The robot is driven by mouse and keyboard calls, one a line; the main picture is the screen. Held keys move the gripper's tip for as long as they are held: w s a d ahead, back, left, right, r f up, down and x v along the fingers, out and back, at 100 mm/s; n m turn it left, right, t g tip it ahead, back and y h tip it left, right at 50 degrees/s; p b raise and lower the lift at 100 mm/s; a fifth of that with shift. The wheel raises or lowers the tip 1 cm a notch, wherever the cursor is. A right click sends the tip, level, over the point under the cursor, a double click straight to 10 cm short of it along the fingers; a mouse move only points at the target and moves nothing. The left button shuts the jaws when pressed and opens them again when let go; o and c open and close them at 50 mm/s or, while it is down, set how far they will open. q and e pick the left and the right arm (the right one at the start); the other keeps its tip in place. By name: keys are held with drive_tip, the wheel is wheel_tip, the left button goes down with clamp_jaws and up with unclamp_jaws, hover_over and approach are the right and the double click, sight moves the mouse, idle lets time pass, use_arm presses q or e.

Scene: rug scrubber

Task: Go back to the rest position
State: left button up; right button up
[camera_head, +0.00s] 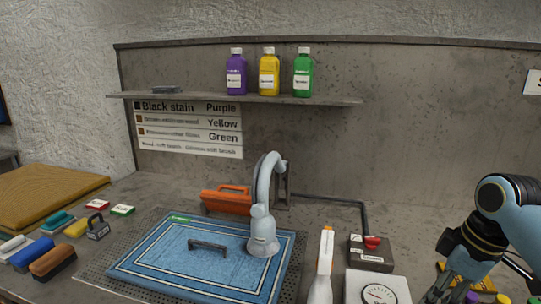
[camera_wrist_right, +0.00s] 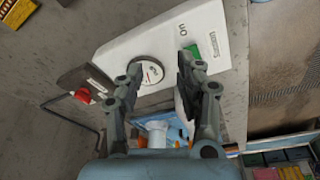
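My right gripper (camera_head: 447,290) is at the lower right in the head view, at the end of my blue arm, partly cut off by the frame's edge. In the right wrist view its two fingers (camera_wrist_right: 160,68) are apart with nothing held between them. They point over a white box with a round dial (camera_wrist_right: 150,72); this box also shows in the head view (camera_head: 385,292). Whether they touch the box cannot be told. My left gripper is not in view.
A blue rug (camera_head: 165,262) lies on a perforated plate, under a curved spout (camera_head: 262,235). A white spray bottle (camera_head: 324,270) and a red-knobbed box (camera_head: 371,254) stand left of my right gripper. Brushes (camera_head: 53,262) lie left. Purple (camera_head: 236,75), yellow (camera_head: 269,75) and green (camera_head: 303,75) bottles stand on the shelf.

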drive_tip(key=s+a+r+m+t+h, duration=0.1)
drive_tip(key=s+m, duration=0.4)
drive_tip(key=s, duration=0.7)
drive_tip(key=s+a+r+m+t+h, duration=0.15)
drive_tip(key=s+m, duration=0.25)
drive_tip(key=s, duration=0.8)
wheel_tip(320, 180, down, 35)
drive_tip(key=s+d+g+b, duration=0.1)
drive_tip(key=d+g+b, duration=0.1)
drive_tip(key=b, duration=0.8)
drive_tip(key=s+f+b, duration=0.4)
drive_tip(key=s+f, duration=0.5)
drive_tip(key=f, duration=0.3)
drive_tip(key=s+d+f+g+b, duration=0.1)
drive_tip(key=s+f+b, duration=0.2)
drive_tip(key=s+f, duration=0.7)
wheel_tip(320, 180, down, 3)
drive_tip(key=shift+d+m+b, duration=0.15)
drive_tip(key=shift+m+b, duration=0.15)
drive_tip(key=shift+b, duration=0.1)
